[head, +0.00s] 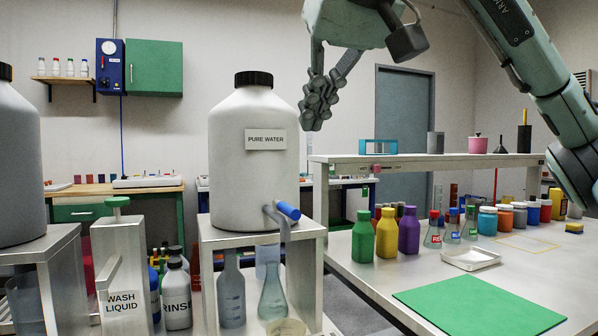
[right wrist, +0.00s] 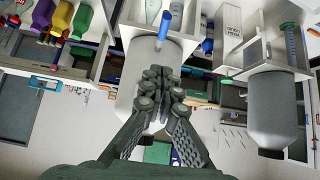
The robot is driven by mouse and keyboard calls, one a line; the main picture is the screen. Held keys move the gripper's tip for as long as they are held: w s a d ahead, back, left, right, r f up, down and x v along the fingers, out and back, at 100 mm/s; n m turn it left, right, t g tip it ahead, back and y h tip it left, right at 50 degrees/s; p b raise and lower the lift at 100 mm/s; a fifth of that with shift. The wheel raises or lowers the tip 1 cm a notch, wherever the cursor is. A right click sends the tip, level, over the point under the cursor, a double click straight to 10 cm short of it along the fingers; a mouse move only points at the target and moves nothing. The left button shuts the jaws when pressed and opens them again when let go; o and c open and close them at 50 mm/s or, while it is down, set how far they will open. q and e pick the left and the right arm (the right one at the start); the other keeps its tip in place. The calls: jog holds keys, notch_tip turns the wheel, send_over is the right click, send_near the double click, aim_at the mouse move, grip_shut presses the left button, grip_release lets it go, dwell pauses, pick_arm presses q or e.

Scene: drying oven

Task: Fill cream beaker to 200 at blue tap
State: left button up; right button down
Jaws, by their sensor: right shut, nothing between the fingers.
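The blue tap (head: 288,210) sticks out from the lower front of the white tank labelled PURE WATER (head: 240,165); its grey spout points down. It also shows at the top of the right wrist view (right wrist: 165,25). A cream beaker (head: 287,327) shows only its upper part at the bottom edge of the head view, below the tap; its level marks are out of sight. My right gripper (head: 316,115) is shut and empty, raised to the right of the tank and above the tap. In the right wrist view its fingers (right wrist: 160,92) meet in front of the tank. My left gripper is out of view.
A clear flask (head: 272,297) and a grey bottle (head: 231,290) stand under the tank's stand (head: 262,238). A bench at right holds coloured bottles (head: 387,232), a white tray (head: 470,258) and a green mat (head: 480,305). A WASH LIQUID stand (head: 122,270) is at left.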

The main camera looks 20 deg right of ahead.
send_over(295, 209)
notch_tip(295, 209, down, 7)
jog(key=shift+s+r+b, duration=0.1)
jog(key=shift+s+b, duration=0.05)
jog(key=shift+b, duration=0.15)
notch_tip(295, 209, down, 3)
jog(key=shift+f, duration=0.2)
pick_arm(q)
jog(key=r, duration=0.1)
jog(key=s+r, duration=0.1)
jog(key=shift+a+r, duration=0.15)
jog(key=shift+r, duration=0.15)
pick_arm(e)
jog(key=shift+f, duration=0.4)
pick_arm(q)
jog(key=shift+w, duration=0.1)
